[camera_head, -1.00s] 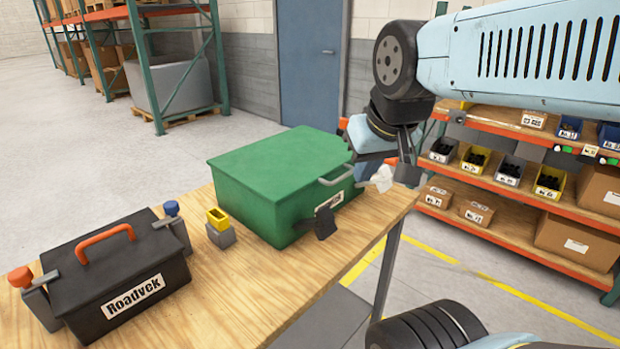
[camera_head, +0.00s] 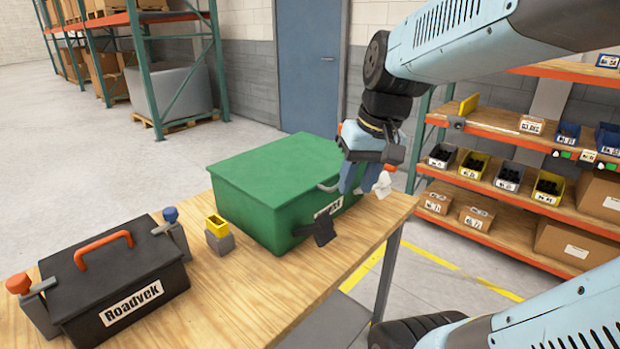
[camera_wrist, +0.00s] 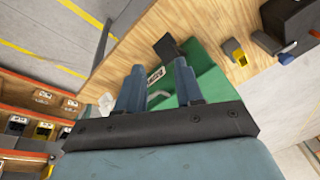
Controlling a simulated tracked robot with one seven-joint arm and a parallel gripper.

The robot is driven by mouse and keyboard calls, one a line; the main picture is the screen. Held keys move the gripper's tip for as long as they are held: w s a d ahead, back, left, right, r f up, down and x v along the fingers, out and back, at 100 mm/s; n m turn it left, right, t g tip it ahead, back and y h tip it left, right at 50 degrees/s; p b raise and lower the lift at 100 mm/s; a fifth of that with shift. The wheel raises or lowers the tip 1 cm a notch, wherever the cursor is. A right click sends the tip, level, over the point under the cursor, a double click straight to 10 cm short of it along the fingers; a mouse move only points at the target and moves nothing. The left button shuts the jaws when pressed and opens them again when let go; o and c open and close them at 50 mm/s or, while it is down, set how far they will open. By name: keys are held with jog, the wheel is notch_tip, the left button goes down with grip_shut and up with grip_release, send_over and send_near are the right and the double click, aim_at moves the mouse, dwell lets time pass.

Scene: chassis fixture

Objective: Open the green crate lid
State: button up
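The green crate (camera_head: 262,205) stands on the wooden table with its lid (camera_head: 275,160) closed. A grey handle (camera_head: 326,187) is on its front side, partly hidden by my gripper in the head view. My gripper (camera_head: 348,188) is at the crate's front right, pointing down in front of the handle and white label. In the wrist view my gripper's two fingers (camera_wrist: 159,68) are spread apart, and the handle (camera_wrist: 158,96) shows between them. I cannot tell whether they touch it. A black latch (camera_head: 322,227) sits on the crate's front.
A black toolbox (camera_head: 125,275) with an orange handle is clamped at the table's left. A small yellow-and-grey block (camera_head: 219,234) stands between toolbox and crate. The wooden table (camera_head: 260,300) is clear in front. Shelves with bins (camera_head: 500,190) stand at the right.

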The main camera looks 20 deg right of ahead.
jog(key=w+d+f+m+t+y, duration=0.1)
jog(key=w+d+f+m+y, duration=0.1)
jog(key=w+d+f+y, duration=0.65)
jog(key=w+d+f+m+t+y, duration=0.1)
jog(key=w+d+f+m+y, duration=0.15)
jog(key=w+d+y, duration=0.65)
jog(key=a+h, duration=0.1)
jog(key=a, duration=0.3)
jog(key=w+a+f+h, duration=0.1)
jog(key=a, duration=0.2)
jog(key=w+a+f+h, duration=0.1)
jog(key=a, duration=0.3)
jog(key=shift+a+n, duration=0.35)
jog(key=shift+c, duration=0.2)
jog(key=shift+s, duration=0.1)
grip_shut()
jog(key=shift+f, duration=0.1)
